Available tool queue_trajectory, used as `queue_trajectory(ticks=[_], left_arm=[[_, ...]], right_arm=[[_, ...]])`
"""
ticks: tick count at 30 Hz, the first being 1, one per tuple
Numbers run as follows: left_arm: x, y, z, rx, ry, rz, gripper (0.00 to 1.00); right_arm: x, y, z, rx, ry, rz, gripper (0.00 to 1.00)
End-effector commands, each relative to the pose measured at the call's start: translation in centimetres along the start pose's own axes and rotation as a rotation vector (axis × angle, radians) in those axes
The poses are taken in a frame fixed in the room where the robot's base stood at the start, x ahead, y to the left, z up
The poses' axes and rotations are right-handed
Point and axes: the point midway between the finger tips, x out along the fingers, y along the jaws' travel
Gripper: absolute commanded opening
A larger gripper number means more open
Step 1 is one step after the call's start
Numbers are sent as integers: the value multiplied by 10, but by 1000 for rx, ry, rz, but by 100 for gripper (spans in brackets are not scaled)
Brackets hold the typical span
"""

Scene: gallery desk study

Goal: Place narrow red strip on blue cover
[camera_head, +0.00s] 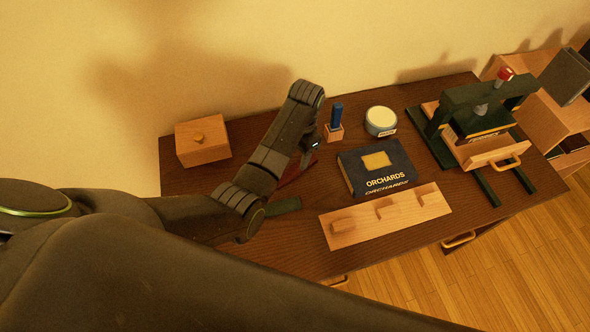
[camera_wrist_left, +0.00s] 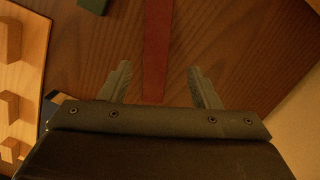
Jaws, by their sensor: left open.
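The narrow red strip (camera_head: 297,173) lies on the dark desk, partly hidden by my left arm in the head view. In the left wrist view the red strip (camera_wrist_left: 156,45) runs from the top edge down to between my fingertips. My left gripper (camera_head: 313,146) is open, and its two fingers (camera_wrist_left: 160,82) stand on either side of the strip without closing on it. The blue cover (camera_head: 358,180) belongs to a book marked "ORCHARDS" with a yellow panel, lying right of the gripper. My right gripper is not seen.
A wooden board with raised blocks (camera_head: 345,239) lies in front of the book. A green piece (camera_head: 285,206) lies by my left arm. Behind are a blue stick in a wooden block (camera_head: 334,133) and a round jar (camera_head: 380,122). A green press (camera_head: 437,129) stands right, a wooden box (camera_head: 203,147) left.

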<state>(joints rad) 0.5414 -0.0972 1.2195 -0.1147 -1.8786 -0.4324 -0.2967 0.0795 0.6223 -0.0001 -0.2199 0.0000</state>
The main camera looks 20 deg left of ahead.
Motion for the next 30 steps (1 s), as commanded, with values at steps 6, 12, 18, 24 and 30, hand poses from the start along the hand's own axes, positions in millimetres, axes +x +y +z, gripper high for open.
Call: queue_trajectory(ticks=[6, 12, 18, 24, 30], left_arm=[[26, 6, -3, 1, -5, 3, 56], [49, 6, -4, 1, -2, 1, 56], [52, 6, -4, 0, -1, 1, 56], [51, 5, -4, 0, -1, 1, 39], [51, 5, -4, 0, -1, 1, 13]], right_arm=[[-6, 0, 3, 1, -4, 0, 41], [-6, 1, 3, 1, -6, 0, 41], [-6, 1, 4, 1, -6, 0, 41], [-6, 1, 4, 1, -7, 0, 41], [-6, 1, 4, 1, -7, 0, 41]])
